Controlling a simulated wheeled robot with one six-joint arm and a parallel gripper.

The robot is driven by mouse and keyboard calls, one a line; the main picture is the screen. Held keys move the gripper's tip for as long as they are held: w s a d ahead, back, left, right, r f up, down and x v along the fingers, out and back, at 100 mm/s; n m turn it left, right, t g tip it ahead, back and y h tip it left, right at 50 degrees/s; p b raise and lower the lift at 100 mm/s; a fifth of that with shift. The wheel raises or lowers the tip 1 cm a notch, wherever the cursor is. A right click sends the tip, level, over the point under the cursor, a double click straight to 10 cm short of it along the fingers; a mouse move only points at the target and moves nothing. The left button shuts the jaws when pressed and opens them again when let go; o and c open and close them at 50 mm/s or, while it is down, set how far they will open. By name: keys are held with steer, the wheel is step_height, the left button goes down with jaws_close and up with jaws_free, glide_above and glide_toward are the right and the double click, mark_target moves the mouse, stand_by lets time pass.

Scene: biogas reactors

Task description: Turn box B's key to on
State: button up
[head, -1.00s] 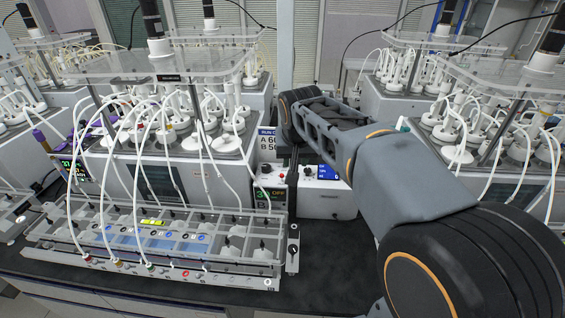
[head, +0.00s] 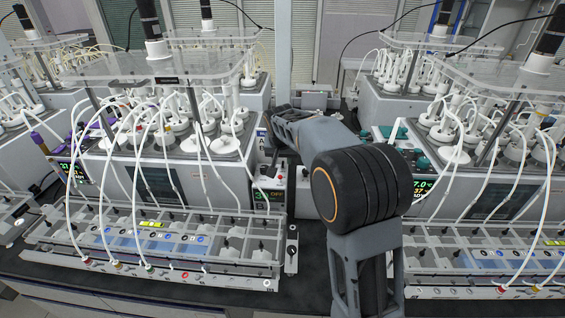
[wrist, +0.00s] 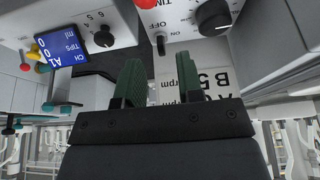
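In the wrist view, my gripper (wrist: 160,78) is open and empty, its two dark green pads apart. Beyond it at the top is a white control box (wrist: 185,22) with a dial and red part. A small dark switch or key (wrist: 160,46) sits on it beside the printed ON and OFF; I cannot tell its exact setting. In the head view, a box with a green and orange display (head: 268,197) reading OFF stands left of my arm.
A second box with a blue display (wrist: 60,48) and black knob (wrist: 104,37) is at left in the wrist view. A sign (wrist: 195,75) with rpm values lies beyond my fingers. Reactors with tubes (head: 175,140) and clear-lidded trays (head: 150,240) flank my arm.

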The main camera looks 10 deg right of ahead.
mark_target(283, 165)
steer(key=shift+x, duration=2.05)
steer(key=shift+c, duration=0.2)
jaws_close()
